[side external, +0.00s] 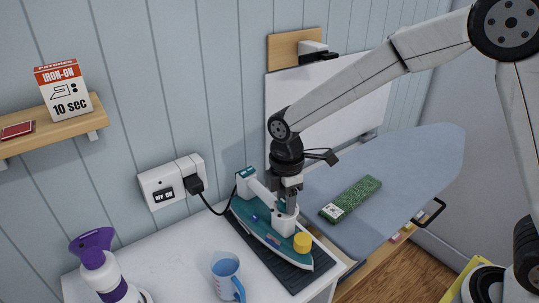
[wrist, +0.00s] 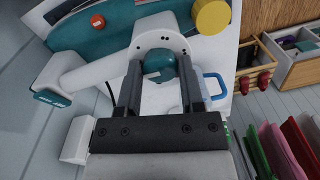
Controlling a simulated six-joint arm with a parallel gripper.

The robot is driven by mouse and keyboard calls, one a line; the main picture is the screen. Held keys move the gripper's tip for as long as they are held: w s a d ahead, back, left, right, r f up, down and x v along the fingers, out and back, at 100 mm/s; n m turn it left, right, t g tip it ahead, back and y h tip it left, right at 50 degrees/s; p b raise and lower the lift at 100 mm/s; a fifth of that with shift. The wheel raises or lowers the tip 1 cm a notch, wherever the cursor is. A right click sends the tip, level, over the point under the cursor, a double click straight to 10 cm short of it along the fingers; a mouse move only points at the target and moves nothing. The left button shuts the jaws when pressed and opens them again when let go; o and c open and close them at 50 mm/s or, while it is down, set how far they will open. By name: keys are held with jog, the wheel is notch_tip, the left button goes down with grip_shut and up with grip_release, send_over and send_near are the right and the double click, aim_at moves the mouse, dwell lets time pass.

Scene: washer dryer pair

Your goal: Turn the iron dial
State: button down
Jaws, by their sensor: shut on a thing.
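The teal and white iron (side external: 258,226) lies on a dark rest on the white counter. Its yellow round knob (side external: 302,242) is near the front end; the knob also shows in the wrist view (wrist: 212,16). My gripper (side external: 287,200) points down at the white front post of the iron's handle. In the wrist view my gripper (wrist: 160,72) has its two dark fingers on either side of a rounded teal dial (wrist: 160,60) set in the white housing (wrist: 160,36), and is shut on it. The fingertips' exact contact is partly hidden.
A black cord runs from the wall socket (side external: 172,182) to the iron. The ironing board (side external: 400,180) at right bears a green item (side external: 350,199).

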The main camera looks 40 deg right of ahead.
jog(key=m, duration=1.1)
jog(key=shift+s+m, duration=0.1)
jog(key=shift+m, duration=0.2)
jog(key=m, duration=0.5)
jog(key=shift+a, duration=0.1)
jog(key=m, duration=0.6)
jog(key=shift+t, duration=0.3)
jog(key=shift+m, duration=0.3)
jog(key=shift+c, duration=1.1)
grip_release()
jog(key=shift+r, duration=0.1)
